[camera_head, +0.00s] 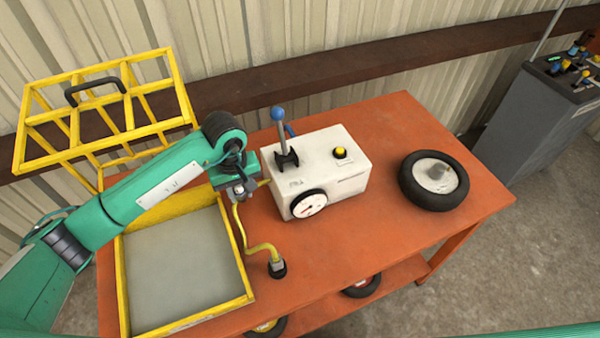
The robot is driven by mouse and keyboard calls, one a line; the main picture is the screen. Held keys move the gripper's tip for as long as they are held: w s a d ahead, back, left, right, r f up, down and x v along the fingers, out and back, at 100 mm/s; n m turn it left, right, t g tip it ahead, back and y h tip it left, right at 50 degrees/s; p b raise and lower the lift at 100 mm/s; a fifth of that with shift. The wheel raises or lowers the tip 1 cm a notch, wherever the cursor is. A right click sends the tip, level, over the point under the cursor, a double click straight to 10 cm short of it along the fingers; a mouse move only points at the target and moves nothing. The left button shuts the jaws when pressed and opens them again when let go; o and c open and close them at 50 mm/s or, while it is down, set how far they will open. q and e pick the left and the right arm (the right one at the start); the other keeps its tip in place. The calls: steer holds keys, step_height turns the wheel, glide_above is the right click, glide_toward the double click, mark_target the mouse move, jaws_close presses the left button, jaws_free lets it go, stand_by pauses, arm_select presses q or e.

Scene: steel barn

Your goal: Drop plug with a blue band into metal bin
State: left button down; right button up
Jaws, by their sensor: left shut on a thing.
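My left gripper (240,188) reaches in from the left above the table, beside the white box. It is shut on a small grey metal fitting, mostly hidden by the jaws. A yellow hose (238,223) runs down from just under the gripper to a dark-based grey plug (277,267) on the tabletop. I cannot make out a blue band on either piece. An open yellow-framed bin (245,285) with a grey floor sits left of the gripper. Its yellow barred lid (75,127) stands raised behind it. My right gripper is not in view.
The orange table (400,260) carries a white box (345,178) with a blue-knobbed lever, gauge and yellow button. A black wheel (433,181) lies to the right. Wheels sit on the lower shelf. A grey cabinet (530,125) with tools stands at far right.

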mark_target(248, 219)
arm_select(q)
step_height(248, 219, down, 4)
steer(key=shift+r+p, duration=0.25)
steer(key=shift+p, duration=0.45)
step_height(248, 219, down, 2)
steer(key=shift+f, duration=0.1)
steer(key=shift+f+p, duration=0.25)
steer(key=shift+p, duration=0.05)
step_height(248, 219, down, 3)
steer(key=shift+f+p, duration=0.1)
steer(key=shift+p, duration=0.4)
steer(key=shift+w+f, duration=0.1)
steer(key=shift+f, duration=0.1)
steer(key=shift+f+b, duration=0.25)
steer(key=shift+b, duration=0.05)
steer(key=c, duration=1.1)
jaws_free()
steer(key=shift+r, duration=0.1)
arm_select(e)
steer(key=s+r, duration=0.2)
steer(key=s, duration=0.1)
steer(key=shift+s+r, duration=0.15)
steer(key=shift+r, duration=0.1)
